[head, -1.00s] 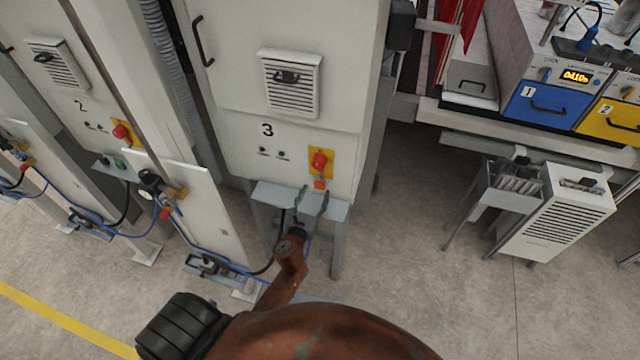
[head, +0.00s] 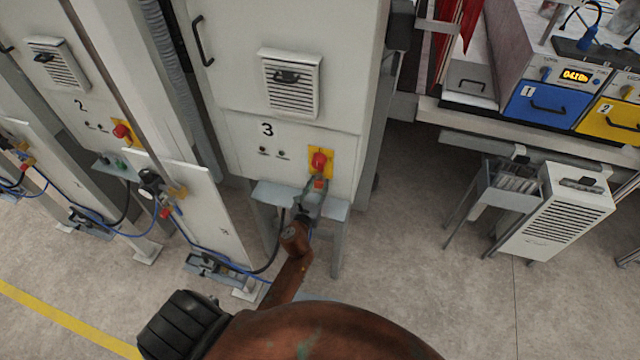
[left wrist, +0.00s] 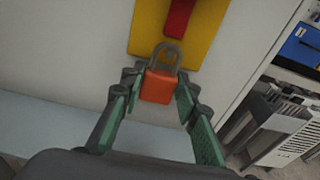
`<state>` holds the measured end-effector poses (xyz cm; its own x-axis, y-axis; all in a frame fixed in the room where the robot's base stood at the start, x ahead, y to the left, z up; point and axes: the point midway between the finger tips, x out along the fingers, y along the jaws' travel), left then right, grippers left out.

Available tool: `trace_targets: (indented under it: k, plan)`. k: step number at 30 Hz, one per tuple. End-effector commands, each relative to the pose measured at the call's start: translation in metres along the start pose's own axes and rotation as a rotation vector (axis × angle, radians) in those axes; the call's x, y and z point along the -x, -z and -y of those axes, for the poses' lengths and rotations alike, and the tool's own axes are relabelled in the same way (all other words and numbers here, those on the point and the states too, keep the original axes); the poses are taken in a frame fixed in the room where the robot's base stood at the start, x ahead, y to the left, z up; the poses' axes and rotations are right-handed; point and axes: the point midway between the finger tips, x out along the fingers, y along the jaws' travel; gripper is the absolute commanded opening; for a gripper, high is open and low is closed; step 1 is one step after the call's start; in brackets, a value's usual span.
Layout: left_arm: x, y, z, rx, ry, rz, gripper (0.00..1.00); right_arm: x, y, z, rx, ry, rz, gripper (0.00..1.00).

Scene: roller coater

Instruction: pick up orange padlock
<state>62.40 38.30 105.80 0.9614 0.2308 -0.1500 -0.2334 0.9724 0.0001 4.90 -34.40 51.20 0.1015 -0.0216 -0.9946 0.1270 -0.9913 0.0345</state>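The orange padlock (head: 319,184) is on the front of cabinet 3, just below the red switch (head: 319,161) on its yellow plate. In the left wrist view the padlock (left wrist: 157,87) is upright, with its grey shackle over the lower part of the yellow plate (left wrist: 207,45). My left gripper (head: 312,192) is at the padlock. In the left wrist view its green-padded fingers (left wrist: 158,84) are apart, one on each side of the orange body, with narrow gaps showing. Whether the shackle passes through anything is unclear. My right gripper is not in view.
A grey-blue ledge (head: 270,192) juts out below the cabinet front, close under my left gripper. Cabinet 2 (head: 75,125) stands to the left. A bench with blue (head: 540,106) and yellow boxes is at the right.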

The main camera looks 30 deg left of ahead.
Motion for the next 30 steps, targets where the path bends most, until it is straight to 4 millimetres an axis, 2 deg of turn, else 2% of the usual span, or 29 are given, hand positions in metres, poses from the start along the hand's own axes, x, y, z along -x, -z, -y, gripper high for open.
trace_targets:
  k: [11,20,26,30]
  plan:
    - [0.0,-0.001,0.0,0.0,0.0,0.001,0.01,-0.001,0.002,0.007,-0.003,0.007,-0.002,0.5]
    - [0.0,-0.003,0.0,-0.001,0.0,0.002,0.01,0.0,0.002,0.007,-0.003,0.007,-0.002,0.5]
    - [0.002,-0.016,-0.001,-0.004,0.001,0.003,0.01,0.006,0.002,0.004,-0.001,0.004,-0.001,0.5]
    - [0.025,-0.01,-0.001,-0.002,-0.001,-0.002,0.01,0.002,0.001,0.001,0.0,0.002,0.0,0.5]
